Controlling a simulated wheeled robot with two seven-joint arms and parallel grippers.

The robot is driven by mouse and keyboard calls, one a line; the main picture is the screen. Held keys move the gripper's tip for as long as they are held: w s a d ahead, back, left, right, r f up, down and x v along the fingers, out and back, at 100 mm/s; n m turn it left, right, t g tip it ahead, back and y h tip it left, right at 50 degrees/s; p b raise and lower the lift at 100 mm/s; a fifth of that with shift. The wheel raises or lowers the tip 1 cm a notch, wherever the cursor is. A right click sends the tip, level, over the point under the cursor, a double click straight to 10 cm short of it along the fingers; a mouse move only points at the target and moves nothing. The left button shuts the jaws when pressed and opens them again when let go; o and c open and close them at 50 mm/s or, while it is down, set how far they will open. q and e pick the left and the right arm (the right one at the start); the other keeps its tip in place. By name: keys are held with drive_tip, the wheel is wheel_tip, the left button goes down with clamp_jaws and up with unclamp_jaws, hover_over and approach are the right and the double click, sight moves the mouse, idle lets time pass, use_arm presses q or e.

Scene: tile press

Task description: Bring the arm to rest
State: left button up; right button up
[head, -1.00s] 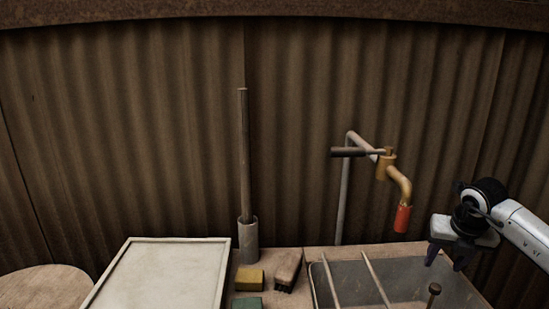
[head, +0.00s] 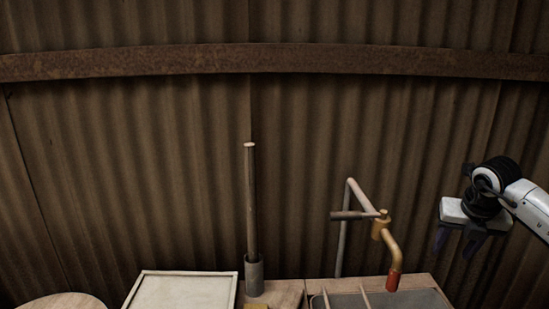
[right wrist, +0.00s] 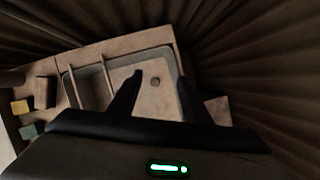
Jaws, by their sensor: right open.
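My right gripper (head: 456,243) hangs at the right of the head view, fingers pointing down, right of the tap and above the basin. Its two dark fingers are apart, with nothing between them. In the right wrist view the open fingers (right wrist: 155,85) show over the grey basin (right wrist: 140,62), apart from it. My left gripper is in neither view.
A brass tap (head: 388,245) with a red tip stands over the basin. A rod in a grey holder (head: 254,275) stands left of it, beside a pale framed board (head: 185,292). A yellow block (right wrist: 20,106) and a green block (right wrist: 32,130) lie near the basin. Corrugated wall closes the back.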

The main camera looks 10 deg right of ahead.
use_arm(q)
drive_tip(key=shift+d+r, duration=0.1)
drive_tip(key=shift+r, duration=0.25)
use_arm(e)
drive_tip(key=shift+r, duration=0.45)
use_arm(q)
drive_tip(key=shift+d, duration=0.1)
use_arm(e)
drive_tip(key=shift+a, duration=0.1)
